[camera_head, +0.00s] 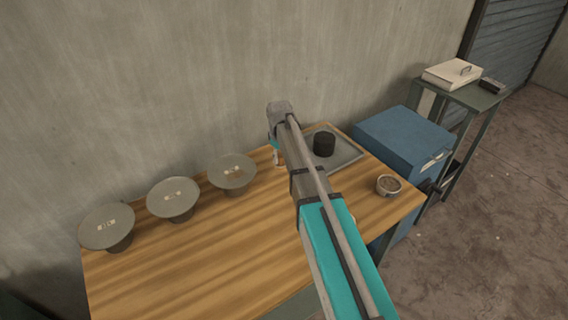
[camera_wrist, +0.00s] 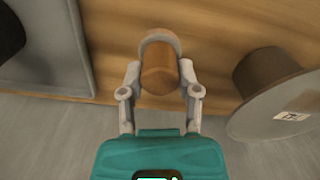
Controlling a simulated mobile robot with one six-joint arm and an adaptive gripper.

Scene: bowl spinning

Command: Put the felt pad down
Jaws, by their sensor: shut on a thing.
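My gripper (camera_wrist: 160,75) is shut on a short brown, rounded piece (camera_wrist: 158,80), which I take to be the felt pad. It shows between the grey fingers in the wrist view, over the wooden table (camera_wrist: 215,35). The picture does not show clearly whether the pad touches the table. In the head view my arm hides most of the gripper (camera_head: 276,155), and the pad cannot be made out there. The gripper is between the grey tray (camera_head: 345,155) and the nearest wide grey disc on a stand (camera_head: 232,171).
A black cylinder (camera_head: 324,143) stands on the tray. Two more discs (camera_head: 173,199) (camera_head: 106,226) stand to the left. A small bowl (camera_head: 388,185) is near the right end. A blue box (camera_head: 402,140) is beside the table. The front left of the tabletop (camera_head: 190,265) is clear.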

